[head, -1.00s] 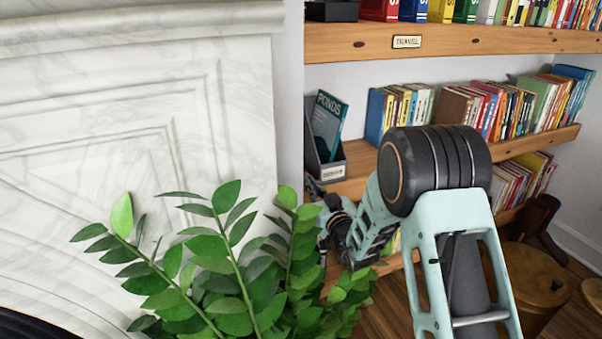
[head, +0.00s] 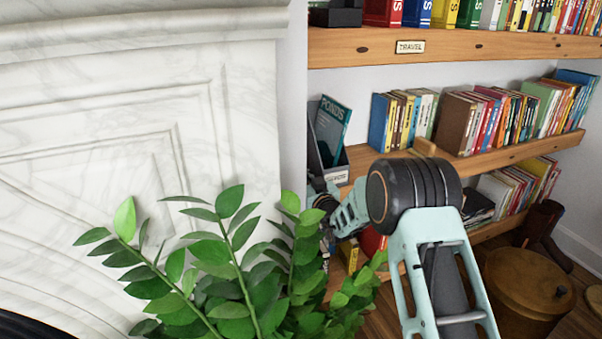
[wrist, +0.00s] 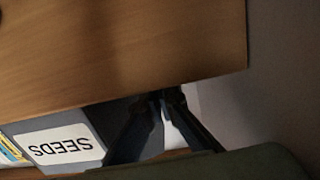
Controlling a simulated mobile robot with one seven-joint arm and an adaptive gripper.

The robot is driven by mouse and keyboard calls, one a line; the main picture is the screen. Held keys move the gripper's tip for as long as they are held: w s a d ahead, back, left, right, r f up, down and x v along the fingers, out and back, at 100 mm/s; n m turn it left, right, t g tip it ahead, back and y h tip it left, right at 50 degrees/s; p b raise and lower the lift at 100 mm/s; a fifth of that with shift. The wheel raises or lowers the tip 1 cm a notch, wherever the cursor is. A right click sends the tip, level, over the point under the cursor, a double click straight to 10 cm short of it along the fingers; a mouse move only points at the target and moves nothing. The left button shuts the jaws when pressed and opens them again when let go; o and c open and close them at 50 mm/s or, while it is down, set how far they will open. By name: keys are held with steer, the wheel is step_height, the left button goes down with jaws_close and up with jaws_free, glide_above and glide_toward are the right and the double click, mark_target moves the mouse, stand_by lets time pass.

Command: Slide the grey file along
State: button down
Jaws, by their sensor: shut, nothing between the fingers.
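The grey file (head: 344,161) stands at the left end of the middle shelf, with a white SEEDS label on its front and a teal PONDS book in it. In the wrist view the file (wrist: 92,118) is upside down at the lower left. My gripper (wrist: 168,98) is shut and empty. Its dark fingers are beside the end of the file away from the neighbouring books; I cannot tell whether they touch it. In the head view my gripper (head: 320,200) is below and left of the label, partly hidden by leaves.
The wooden shelf (head: 395,163) has bare room right of the file, before a row of books (head: 402,120). A leafy plant (head: 230,265) stands in front at the left, beside the marble fireplace (head: 90,120). A brown round stool (head: 528,285) is at the lower right.

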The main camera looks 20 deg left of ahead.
mark_target(361, 169)
steer(key=shift+w+d, duration=0.1)
steer(key=shift+w+d, duration=1.7)
steer(key=shift+d, duration=0.55)
steer(key=shift+w+d, duration=1.65)
steer(key=shift+d, duration=0.65)
steer(key=shift+w+d, duration=1.7)
steer(key=shift+d, duration=0.55)
steer(key=shift+w+d, duration=0.2)
steer(key=shift+d, duration=0.05)
steer(key=shift+w+d, duration=0.55)
steer(key=shift+d, duration=0.15)
steer(key=shift+w+d, duration=0.15)
steer(key=shift+d, duration=0.05)
steer(key=shift+w+d, duration=0.8)
steer(key=shift+d, duration=0.3)
steer(key=shift+w+d+r, duration=0.15)
steer(key=shift+w+d, duration=0.65)
steer(key=shift+d, duration=0.3)
steer(key=shift+s+a, duration=0.55)
steer(key=shift+a, duration=0.25)
steer(key=shift+s+a, duration=0.55)
steer(key=shift+a, duration=0.25)
